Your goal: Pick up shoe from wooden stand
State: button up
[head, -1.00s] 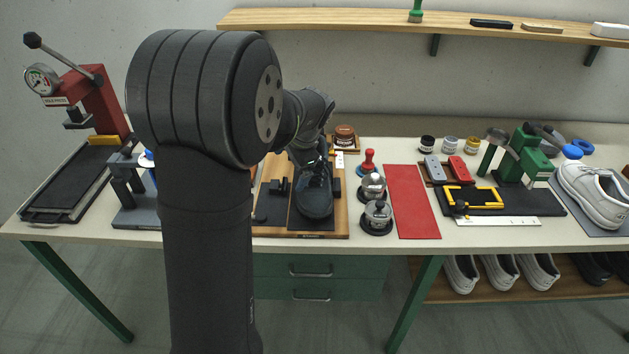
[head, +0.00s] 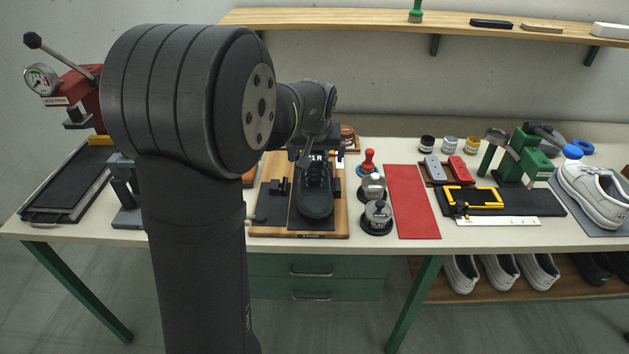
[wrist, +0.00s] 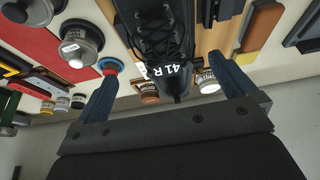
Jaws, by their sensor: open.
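A black lace-up shoe (head: 314,196) rests on a black pad on the wooden stand (head: 342,218), toe toward the front of the table. In the wrist view the shoe (wrist: 158,32) hangs from the top edge, its heel marked "41 R" facing my gripper. My gripper (wrist: 168,92) is open, its two blue fingers spread to either side of the heel, with nothing between them touching the shoe that I can see. In the head view my wrist is above and behind the shoe, and my fingers there are too small and dark to make out.
Metal-topped round pots (head: 377,216) and a red-handled stamp (head: 368,161) stand just right of the stand. A red mat (head: 411,201) lies beyond them. A red press (head: 83,97) is at the far left. A wooden shelf (head: 345,20) runs above the table.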

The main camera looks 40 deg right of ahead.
aim_at(316, 166)
jog(key=x, duration=0.4)
jog(key=shift+w+f, duration=0.1)
jog(key=shift+f, duration=0.15)
jog(key=shift+w+x, duration=0.15)
jog(key=shift+x, duration=1.2)
jog(key=shift+w+x, duration=0.15)
jog(key=shift+x, duration=1.2)
jog(key=shift+r, duration=0.15)
jog(key=shift+c, duration=0.4)
jog(key=shift+d+r, duration=0.1)
jog(key=c, duration=1)
